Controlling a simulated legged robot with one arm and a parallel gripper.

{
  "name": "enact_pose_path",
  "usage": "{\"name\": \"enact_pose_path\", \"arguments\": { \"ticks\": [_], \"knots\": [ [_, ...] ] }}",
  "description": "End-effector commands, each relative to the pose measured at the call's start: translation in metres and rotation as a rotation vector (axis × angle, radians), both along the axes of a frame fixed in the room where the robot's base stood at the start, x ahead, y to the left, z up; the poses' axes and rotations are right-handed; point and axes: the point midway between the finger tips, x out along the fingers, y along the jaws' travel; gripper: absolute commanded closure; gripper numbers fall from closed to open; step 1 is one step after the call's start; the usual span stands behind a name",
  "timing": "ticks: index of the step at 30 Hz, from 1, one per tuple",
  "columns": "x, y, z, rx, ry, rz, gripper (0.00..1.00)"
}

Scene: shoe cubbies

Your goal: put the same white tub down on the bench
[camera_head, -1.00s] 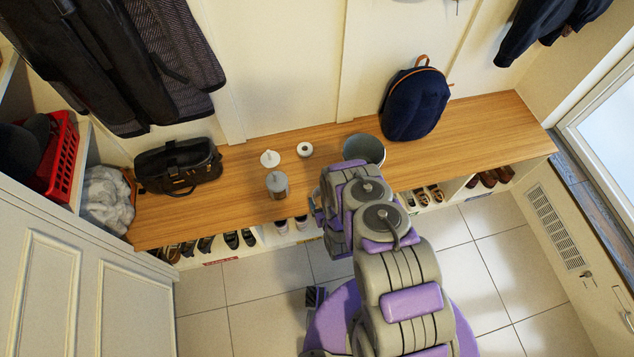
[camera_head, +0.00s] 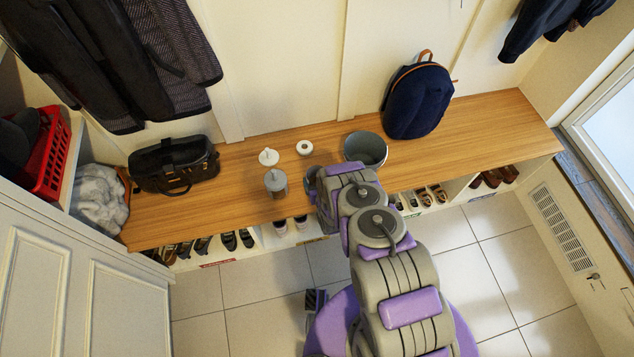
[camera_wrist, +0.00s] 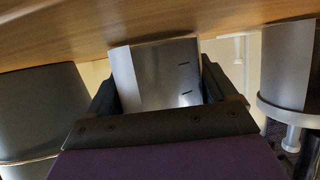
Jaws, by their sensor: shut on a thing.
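In the wrist view, my gripper (camera_wrist: 160,88) is shut on the white tub (camera_wrist: 152,66), with a dark finger on each side. The tub looks pale grey-white with two small dark marks. Its edge lies close to the wooden bench (camera_wrist: 70,30); I cannot tell whether they touch.
A grey canister with a knob (camera_head: 276,184) stands just left of the tub. A white lid (camera_head: 268,157) and white ring (camera_head: 304,148) lie behind. A grey bucket (camera_head: 366,150) is to the right, by a blue backpack (camera_head: 418,102). A black bag (camera_head: 172,168) sits left.

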Motion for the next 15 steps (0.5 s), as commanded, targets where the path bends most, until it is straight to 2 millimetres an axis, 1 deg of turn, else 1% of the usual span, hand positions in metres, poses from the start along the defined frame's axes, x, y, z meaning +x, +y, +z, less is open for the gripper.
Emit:
{"name": "enact_pose_path", "arguments": {
  "ticks": [4,5,6,9,15],
  "knots": [
    [-0.0002,-0.0003,0.0011,0.0,0.001,0.0,0.56],
    [-0.0002,-0.0003,0.0011,0.0,0.001,0.0,0.12],
    [-0.0002,-0.0003,0.0012,0.0,0.001,0.0,0.08],
    [-0.0003,-0.0004,0.0011,0.0,0.001,0.0,0.0],
    [-0.0006,-0.0005,0.0012,0.0,0.001,0.0,0.0]
  ]
}}
